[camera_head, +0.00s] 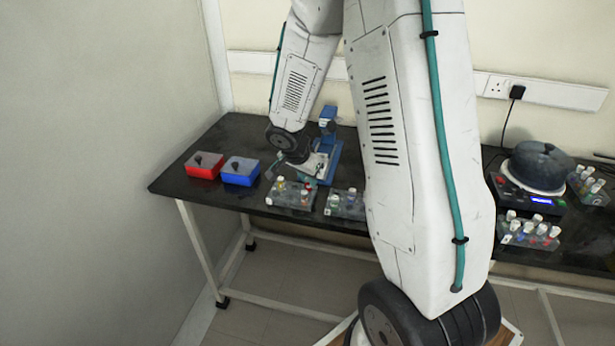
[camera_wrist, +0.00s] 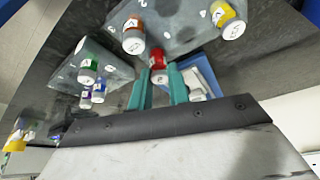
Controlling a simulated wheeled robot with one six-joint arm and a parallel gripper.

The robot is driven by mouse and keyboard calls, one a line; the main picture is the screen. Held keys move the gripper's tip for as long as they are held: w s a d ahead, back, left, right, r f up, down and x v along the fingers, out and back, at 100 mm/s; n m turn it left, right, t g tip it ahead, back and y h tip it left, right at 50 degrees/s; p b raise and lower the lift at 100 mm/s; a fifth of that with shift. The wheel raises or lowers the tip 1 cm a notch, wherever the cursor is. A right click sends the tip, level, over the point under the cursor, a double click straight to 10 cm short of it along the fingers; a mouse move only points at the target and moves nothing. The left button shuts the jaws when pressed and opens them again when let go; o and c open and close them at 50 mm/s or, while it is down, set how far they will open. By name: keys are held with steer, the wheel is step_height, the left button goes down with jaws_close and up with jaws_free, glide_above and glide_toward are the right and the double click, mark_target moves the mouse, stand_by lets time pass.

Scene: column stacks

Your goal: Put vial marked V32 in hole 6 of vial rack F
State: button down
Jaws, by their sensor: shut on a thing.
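My gripper (camera_wrist: 159,76) shows in the wrist view with its two teal fingers on either side of a red vial (camera_wrist: 158,59) with a white cap. It is shut on this vial; the mark on it is too small to read. A grey vial rack beyond it (camera_wrist: 182,38) bears an orange vial (camera_wrist: 134,28) and a yellow vial (camera_wrist: 229,18). Another rack (camera_wrist: 118,72) at the left holds a green vial (camera_wrist: 88,62) and blue or purple ones. In the head view, two racks (camera_head: 290,203) (camera_head: 346,212) stand at the bench's front edge, below my wrist. Rack letters are unreadable.
A red box (camera_head: 204,171) and a blue box (camera_head: 240,176) stand left on the dark bench (camera_head: 170,184). A blue stand (camera_head: 329,150) is close to my wrist. At right are a dark domed device (camera_head: 540,165) and more vial racks (camera_head: 528,238) (camera_head: 590,190).

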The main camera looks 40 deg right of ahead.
steer(key=shift+f, duration=0.25)
steer(key=shift+f, duration=0.35)
stand_by(0.3)
steer(key=c, duration=0.9)
jaws_free()
steer(key=shift+r, duration=3)
